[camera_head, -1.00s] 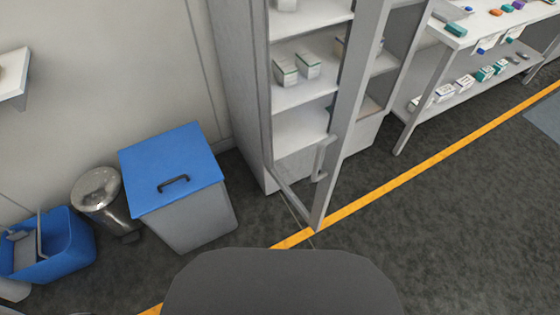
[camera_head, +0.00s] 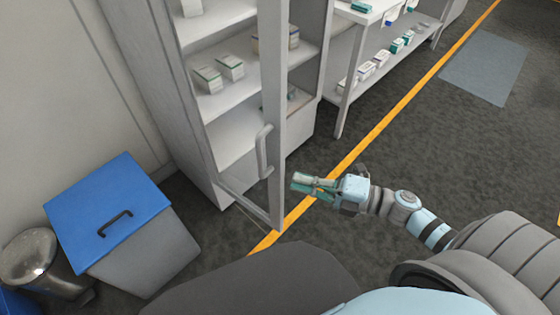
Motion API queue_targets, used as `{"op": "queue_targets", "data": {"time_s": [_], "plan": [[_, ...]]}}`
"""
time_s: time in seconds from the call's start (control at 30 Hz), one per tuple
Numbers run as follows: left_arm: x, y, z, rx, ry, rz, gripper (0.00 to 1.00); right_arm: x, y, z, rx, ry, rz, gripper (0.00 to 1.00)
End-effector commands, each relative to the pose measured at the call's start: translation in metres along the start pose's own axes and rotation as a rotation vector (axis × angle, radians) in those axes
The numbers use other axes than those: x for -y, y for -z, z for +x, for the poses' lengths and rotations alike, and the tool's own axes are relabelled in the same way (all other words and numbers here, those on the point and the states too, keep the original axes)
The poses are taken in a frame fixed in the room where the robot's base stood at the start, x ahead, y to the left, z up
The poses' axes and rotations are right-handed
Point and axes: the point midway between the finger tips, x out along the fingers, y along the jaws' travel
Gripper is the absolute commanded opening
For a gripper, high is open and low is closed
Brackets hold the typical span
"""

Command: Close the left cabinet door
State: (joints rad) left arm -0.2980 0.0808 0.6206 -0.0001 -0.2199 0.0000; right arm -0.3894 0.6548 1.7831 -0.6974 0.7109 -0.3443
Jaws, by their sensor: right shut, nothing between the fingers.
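The left cabinet door (camera_head: 276,100) is a tall grey framed door with a glass pane. It stands open, swung out from the grey cabinet (camera_head: 165,90), and its lower corner reaches near the yellow floor line. Its grey handle (camera_head: 263,152) is on the door's free edge side. My right gripper (camera_head: 298,184) is to the right of the door's lower part, with its fingers pointing left toward the door. It is shut and empty, and appears apart from the door. My left gripper is out of view.
White boxes (camera_head: 208,80) sit on the cabinet shelves. A blue-lidded bin (camera_head: 108,212) and a metal trash can (camera_head: 30,255) stand at the left. A shelving table (camera_head: 345,85) stands right of the cabinet. The dark floor to the right is open.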

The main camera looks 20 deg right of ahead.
Motion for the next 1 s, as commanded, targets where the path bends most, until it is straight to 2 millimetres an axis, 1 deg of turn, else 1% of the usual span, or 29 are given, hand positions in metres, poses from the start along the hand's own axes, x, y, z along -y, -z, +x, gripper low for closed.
{"op": "queue_targets", "data": {"time_s": [0.3,0.4,0.5,0.63,0.77,1.0], "plan": [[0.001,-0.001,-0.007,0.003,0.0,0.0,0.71,-0.003,-0.003,0.068,0.009,-0.008,0.008,0.0],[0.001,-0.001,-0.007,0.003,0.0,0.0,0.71,-0.002,-0.005,0.084,0.007,-0.003,0.007,0.0],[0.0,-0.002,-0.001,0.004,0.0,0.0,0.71,0.001,-0.023,0.076,0.007,0.0,0.006,0.0],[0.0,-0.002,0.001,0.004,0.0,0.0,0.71,0.001,-0.035,0.071,0.008,0.0,0.007,0.0],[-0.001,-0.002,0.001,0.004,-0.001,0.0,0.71,0.0,-0.04,0.069,0.007,-0.002,0.007,0.0],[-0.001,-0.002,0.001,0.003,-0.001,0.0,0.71,0.0,-0.04,0.069,0.008,-0.002,0.008,0.0]]}}
